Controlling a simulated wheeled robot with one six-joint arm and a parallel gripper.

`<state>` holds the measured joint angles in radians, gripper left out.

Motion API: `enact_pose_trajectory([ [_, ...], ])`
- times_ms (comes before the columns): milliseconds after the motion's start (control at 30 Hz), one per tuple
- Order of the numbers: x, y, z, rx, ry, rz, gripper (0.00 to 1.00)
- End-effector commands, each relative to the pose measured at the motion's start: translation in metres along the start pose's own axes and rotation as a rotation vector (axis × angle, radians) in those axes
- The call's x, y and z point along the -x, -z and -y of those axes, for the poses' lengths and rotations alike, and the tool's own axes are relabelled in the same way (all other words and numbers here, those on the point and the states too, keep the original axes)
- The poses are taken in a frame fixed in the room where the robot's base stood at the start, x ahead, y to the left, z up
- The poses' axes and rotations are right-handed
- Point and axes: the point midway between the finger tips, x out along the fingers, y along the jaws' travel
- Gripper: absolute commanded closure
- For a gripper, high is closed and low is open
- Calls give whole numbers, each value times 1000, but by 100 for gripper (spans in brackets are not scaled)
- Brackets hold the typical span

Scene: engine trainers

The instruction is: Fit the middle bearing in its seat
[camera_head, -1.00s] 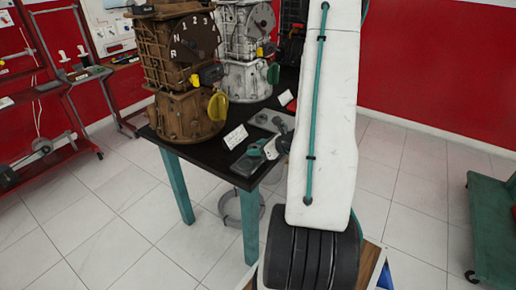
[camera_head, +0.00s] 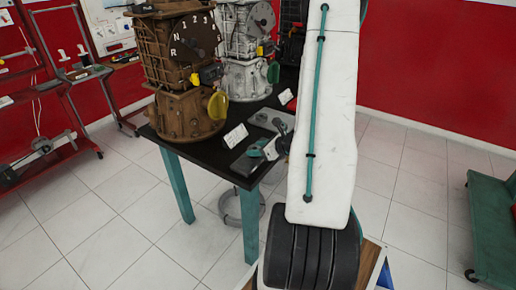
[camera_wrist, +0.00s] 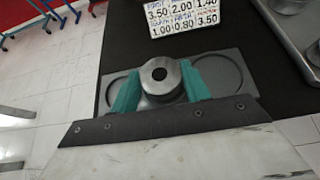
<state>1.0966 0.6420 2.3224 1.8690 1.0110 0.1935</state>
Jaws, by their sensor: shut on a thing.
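In the wrist view, the bearing (camera_wrist: 160,75) is a grey metal cylinder with a dark round hole in its top. My gripper (camera_wrist: 160,90) has its teal fingers closed on both sides of it. Behind and below it is a grey plate (camera_wrist: 240,91) with a round seat at the left (camera_wrist: 122,91) and another at the right (camera_wrist: 221,72). The bearing is over the middle of the plate and hides what is there. I cannot tell whether it touches the plate. In the head view, my gripper (camera_head: 263,148) is small and partly hidden near the table's front corner.
The dark table (camera_head: 213,154) holds a rusty gearbox (camera_head: 183,70) and a silver gearbox (camera_head: 243,50) at the back. A white number card (camera_wrist: 181,14) lies just beyond the plate. A green cart (camera_head: 492,220) stands at the far right. The floor between is open.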

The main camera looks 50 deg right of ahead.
Motion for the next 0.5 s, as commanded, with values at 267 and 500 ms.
enact_pose_trajectory([
  [267, -2, 4, 0, 0, 0, 0, 81],
  [500, -4, 7, 0, 1, -1, 0, 81],
])
